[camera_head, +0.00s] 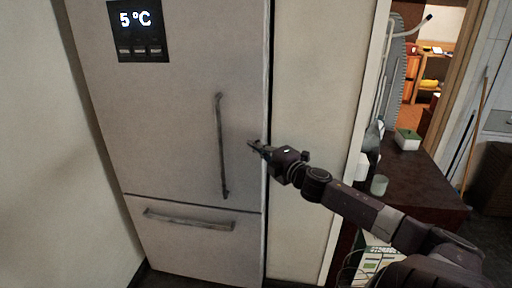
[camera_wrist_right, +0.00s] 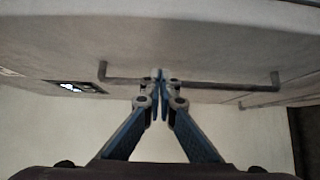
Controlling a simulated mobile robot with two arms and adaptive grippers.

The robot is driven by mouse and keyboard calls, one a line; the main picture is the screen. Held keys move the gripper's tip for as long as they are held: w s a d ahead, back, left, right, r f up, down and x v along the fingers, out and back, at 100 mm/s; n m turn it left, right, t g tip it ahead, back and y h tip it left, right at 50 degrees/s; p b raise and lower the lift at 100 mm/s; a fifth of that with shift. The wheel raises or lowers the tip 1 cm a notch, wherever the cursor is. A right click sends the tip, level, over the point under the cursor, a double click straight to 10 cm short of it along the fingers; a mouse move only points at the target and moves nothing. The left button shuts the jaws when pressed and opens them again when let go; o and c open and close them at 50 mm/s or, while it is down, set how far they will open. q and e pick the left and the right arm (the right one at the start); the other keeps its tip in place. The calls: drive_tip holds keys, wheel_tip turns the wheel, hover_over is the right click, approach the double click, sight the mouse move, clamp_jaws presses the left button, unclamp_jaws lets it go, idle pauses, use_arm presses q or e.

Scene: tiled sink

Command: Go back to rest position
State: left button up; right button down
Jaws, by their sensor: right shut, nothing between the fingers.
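My right gripper (camera_head: 258,146) is held out in front of the fridge, just right of the upper door's long handle in the head view. In the right wrist view its fingertips (camera_wrist_right: 160,78) meet, with nothing between them. The fridge (camera_head: 170,110) is pale and stands with both doors shut. Its vertical handle (camera_head: 221,145) also shows as a dark bar in the right wrist view (camera_wrist_right: 225,86). The fingertips overlap this bar in the picture, and I cannot tell whether they touch it. My left gripper is in neither view.
The lower fridge door has a horizontal handle (camera_head: 188,220). A display (camera_head: 138,30) reads 5 °C. A pale panel (camera_head: 313,130) stands right of the fridge.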

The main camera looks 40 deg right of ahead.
drive_tip(key=shift+s, duration=0.3)
drive_tip(key=s+d+f+m+g+h, duration=0.1)
drive_tip(key=s+d+f+m+g, duration=0.1)
drive_tip(key=f, duration=0.6)
drive_tip(key=s+d+f+m+g, duration=0.1)
drive_tip(key=s+d+f+m, duration=0.15)
drive_tip(key=f, duration=0.65)
drive_tip(key=s+d+f+m+g+h, duration=0.1)
drive_tip(key=s+f+m+g, duration=0.15)
drive_tip(key=f, duration=0.55)
drive_tip(key=s+a+f+m+g, duration=0.1)
drive_tip(key=s+a+f+g, duration=0.15)
drive_tip(key=s+f, duration=0.6)
drive_tip(key=s+a+f+m+g, duration=0.1)
drive_tip(key=s+a+f+m, duration=0.2)
drive_tip(key=f, duration=1)
drive_tip(key=s+a+f+m+g+y, duration=0.1)
drive_tip(key=s+a+f+g, duration=0.1)
drive_tip(key=s+a+f, duration=0.6)
drive_tip(key=s+a+f+m+g+y, duration=0.1)
drive_tip(key=s+a+f+g+y, duration=0.1)
drive_tip(key=s+a+f, duration=0.6)
drive_tip(key=s+a+f+m+g+y, duration=0.1)
drive_tip(key=s+a+f+g, duration=0.2)
drive_tip(key=s+a+f, duration=0.5)
drive_tip(key=s+a, duration=0.8)
drive_tip(key=shift+s+a+g+y, duration=0.25)
drive_tip(key=shift+s+g+y, duration=0.05)
drive_tip(key=shift+s+g, duration=0.1)
